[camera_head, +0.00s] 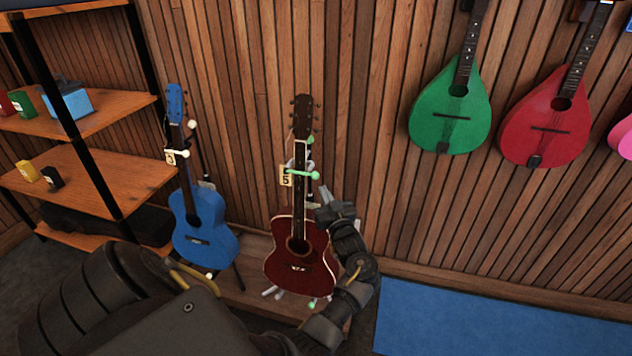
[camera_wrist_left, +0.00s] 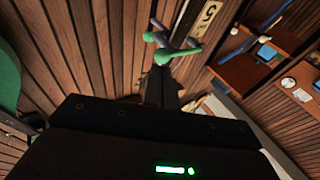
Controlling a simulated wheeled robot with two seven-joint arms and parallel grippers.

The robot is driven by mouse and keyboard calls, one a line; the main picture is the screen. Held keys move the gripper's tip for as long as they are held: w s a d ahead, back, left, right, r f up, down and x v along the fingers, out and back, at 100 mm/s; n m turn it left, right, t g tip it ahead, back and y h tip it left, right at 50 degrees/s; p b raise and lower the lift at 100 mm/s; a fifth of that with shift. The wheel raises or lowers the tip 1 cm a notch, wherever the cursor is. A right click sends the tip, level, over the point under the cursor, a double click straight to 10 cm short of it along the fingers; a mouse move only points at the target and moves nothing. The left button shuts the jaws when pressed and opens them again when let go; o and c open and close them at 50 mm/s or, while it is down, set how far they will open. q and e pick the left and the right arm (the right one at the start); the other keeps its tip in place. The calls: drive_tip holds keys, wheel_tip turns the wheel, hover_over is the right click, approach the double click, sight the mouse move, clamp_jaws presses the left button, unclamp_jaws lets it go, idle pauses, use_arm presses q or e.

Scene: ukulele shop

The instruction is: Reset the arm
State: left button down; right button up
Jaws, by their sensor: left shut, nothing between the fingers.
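My left arm comes in from the lower left in the head view and bends upward. My left gripper (camera_head: 326,200) is shut and empty, beside the neck of a dark red guitar (camera_head: 301,262), just to its right. I cannot tell whether it touches the guitar. The red guitar stands upright on a stand with green-tipped arms (camera_head: 302,173) and a tag marked 5 (camera_head: 286,177). In the left wrist view the green-tipped arms (camera_wrist_left: 170,45) and the tag (camera_wrist_left: 208,18) show beyond the dark gripper body. My right gripper is not in view.
A blue guitar (camera_head: 200,232) stands to the left, by wooden shelves (camera_head: 95,180) with small boxes. Green (camera_head: 451,108) and red (camera_head: 548,118) teardrop-shaped instruments hang on the slatted wall. A blue mat (camera_head: 500,318) lies clear at the lower right.

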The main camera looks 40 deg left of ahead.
use_arm(q)
drive_tip(key=v, duration=0.4)
drive_tip(key=shift+s+a, duration=0.1)
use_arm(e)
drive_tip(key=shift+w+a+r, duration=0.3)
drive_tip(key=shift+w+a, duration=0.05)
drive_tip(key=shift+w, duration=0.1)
